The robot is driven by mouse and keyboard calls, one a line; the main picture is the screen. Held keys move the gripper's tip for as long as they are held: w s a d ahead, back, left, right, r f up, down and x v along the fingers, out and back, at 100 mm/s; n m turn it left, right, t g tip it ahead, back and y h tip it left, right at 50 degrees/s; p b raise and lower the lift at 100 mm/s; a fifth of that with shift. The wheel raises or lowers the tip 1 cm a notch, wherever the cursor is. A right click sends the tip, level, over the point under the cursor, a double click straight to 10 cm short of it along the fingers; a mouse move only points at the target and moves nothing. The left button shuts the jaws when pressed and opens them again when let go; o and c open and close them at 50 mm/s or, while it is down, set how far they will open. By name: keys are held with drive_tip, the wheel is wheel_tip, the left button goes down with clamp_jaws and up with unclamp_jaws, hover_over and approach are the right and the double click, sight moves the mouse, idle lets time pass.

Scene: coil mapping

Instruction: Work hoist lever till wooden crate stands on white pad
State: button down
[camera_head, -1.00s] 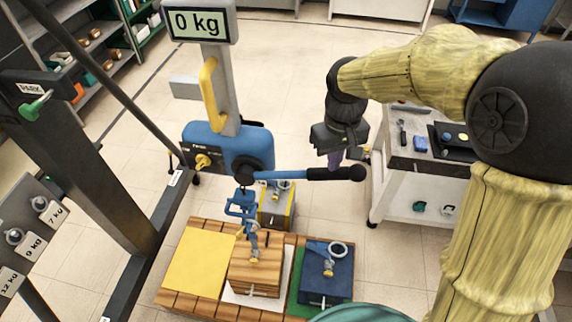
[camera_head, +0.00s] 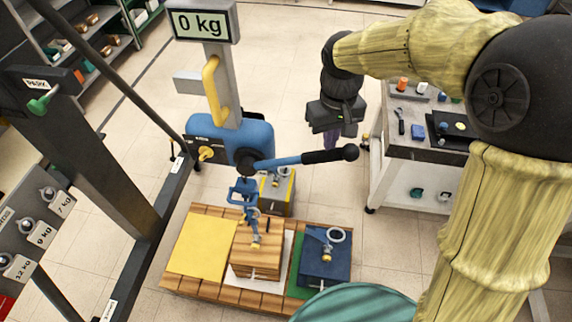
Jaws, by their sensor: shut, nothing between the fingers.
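The wooden crate (camera_head: 256,262) is at the middle of the pallet, over the white pad (camera_head: 287,262); pad edges show around its base, and I cannot tell whether a small gap remains beneath it. The hoist's blue hook and chain (camera_head: 243,192) hang down to the crate's top fitting. The hoist lever (camera_head: 322,156) reaches right from the blue hoist body (camera_head: 228,140), its black grip tilted slightly up. The scale display (camera_head: 201,25) reads 0 kg. My gripper (camera_head: 334,142) is shut and empty, pointing down just above or behind the lever grip; contact is unclear.
A yellow pad (camera_head: 203,244) lies left of the crate. A blue crate (camera_head: 325,266) stands on a green pad at right, and a yellow-edged box (camera_head: 277,192) behind. A tool cart (camera_head: 405,180) stands right of my gripper. Dark frame posts (camera_head: 105,160) stand left.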

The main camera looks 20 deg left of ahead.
sight(332, 159)
drive_tip(key=shift+w+d+f+b, duration=0.1)
drive_tip(key=shift+d+f+b, duration=0.1)
drive_tip(key=shift+f+b, duration=0.75)
drive_tip(key=shift+d+f+b, duration=0.15)
drive_tip(key=shift+f+b, duration=0.45)
drive_tip(key=shift+f, duration=0.75)
drive_tip(key=shift+w+d+f+b, duration=0.1)
drive_tip(key=shift+d+f+b, duration=0.1)
drive_tip(key=shift+f+b, duration=0.75)
drive_tip(key=shift+f, duration=0.35)
drive_tip(key=shift+d+f+b, duration=0.25)
drive_tip(key=shift+f+b, duration=0.45)
drive_tip(key=shift+f, duration=0.4)
drive_tip(key=shift+d+f+b, duration=0.2)
drive_tip(key=shift+f+b, duration=0.5)
drive_tip(key=shift+f, duration=0.4)
drive_tip(key=shift+f+b, duration=1.55)
drive_tip(key=shift+f, duration=0.8)
